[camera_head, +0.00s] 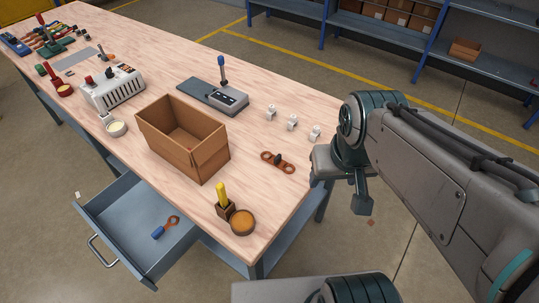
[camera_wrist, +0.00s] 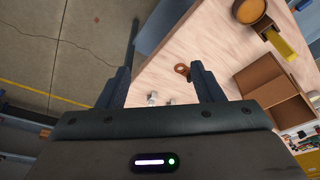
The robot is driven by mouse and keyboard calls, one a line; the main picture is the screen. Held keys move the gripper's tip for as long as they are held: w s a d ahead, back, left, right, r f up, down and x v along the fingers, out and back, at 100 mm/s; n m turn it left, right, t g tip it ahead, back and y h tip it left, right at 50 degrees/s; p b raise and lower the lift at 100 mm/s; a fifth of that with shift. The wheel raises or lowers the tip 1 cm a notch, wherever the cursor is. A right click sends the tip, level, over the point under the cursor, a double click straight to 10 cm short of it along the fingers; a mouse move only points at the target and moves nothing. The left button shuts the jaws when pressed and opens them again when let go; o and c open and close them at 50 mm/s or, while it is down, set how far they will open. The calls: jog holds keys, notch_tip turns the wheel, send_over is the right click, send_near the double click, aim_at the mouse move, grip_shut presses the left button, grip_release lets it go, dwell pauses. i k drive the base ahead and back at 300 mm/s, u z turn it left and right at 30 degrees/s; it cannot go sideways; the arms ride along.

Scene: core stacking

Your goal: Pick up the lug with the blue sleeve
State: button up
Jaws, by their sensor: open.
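The lug with the blue sleeve (camera_head: 165,228) lies in the open drawer (camera_head: 111,216) under the table's front edge, its copper ring end toward the upper right. In the wrist view I cannot see this lug. Another copper-coloured lug piece with a dark middle (camera_head: 277,161) lies on the tabletop; its ring end shows in the wrist view (camera_wrist: 181,69), partly hidden by a finger. My gripper (camera_head: 362,203) hangs beyond the table's right end, well apart from the drawer. In the wrist view its two fingers (camera_wrist: 161,82) are wide apart with nothing held between them.
An open cardboard box (camera_head: 185,145) stands mid-table. A yellow-handled tool in a holder (camera_head: 222,204) and a round brown dish (camera_head: 242,222) stand near the front corner. Small white pieces (camera_head: 292,122) and a grey press-like device (camera_head: 215,95) are behind.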

aim_at(161, 230)
jog(key=u, duration=1.6)
jog(key=k, duration=0.55)
jog(key=u, duration=1.2)
jog(key=i, duration=1.65)
jog(key=z, duration=2)
